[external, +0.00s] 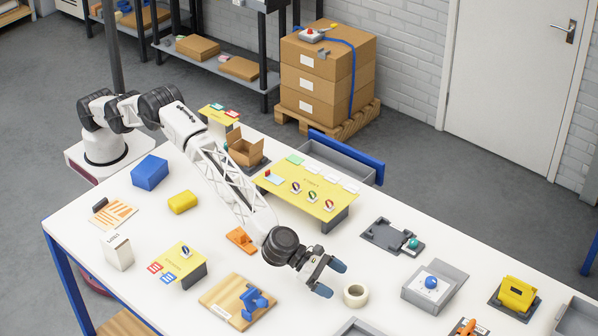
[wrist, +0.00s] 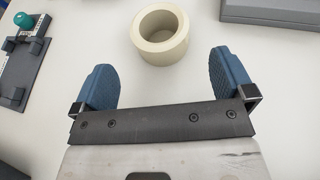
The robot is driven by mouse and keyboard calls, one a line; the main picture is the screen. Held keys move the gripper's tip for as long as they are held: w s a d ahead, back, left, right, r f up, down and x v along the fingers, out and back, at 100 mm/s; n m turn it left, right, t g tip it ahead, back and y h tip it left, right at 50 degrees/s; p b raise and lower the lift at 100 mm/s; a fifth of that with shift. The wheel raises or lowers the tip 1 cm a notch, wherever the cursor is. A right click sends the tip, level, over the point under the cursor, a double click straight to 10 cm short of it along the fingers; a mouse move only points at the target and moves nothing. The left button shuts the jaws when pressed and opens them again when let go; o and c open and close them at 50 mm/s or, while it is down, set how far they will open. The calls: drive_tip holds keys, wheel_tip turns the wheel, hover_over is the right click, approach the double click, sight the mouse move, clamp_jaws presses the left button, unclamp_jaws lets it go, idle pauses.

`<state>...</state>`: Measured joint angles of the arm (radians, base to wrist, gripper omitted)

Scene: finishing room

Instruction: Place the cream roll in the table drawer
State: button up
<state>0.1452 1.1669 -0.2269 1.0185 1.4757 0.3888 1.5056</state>
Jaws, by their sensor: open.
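The cream roll (external: 357,302) is a short ring lying flat on the white table, its hole facing up. It also shows at the top middle of the wrist view (wrist: 164,55). My gripper (external: 330,278) is open and empty, with blue fingertips just left of the roll in the external view. In the wrist view my gripper (wrist: 163,73) has its fingers spread wide, and the roll lies ahead of the gap between them. The table drawer (external: 347,157), grey with a blue front, is pulled out at the table's far side. Its inside is partly visible.
A yellow board (external: 305,187) with rings stands between the gripper and the drawer. A dark fixture (external: 385,237) with a teal knob and a grey tray (external: 435,287) with a blue ball are near the roll. A wooden board (external: 225,300) lies left.

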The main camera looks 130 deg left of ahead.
drive_tip(key=shift+v, duration=2.7)
drive_tip(key=shift+d, duration=0.1)
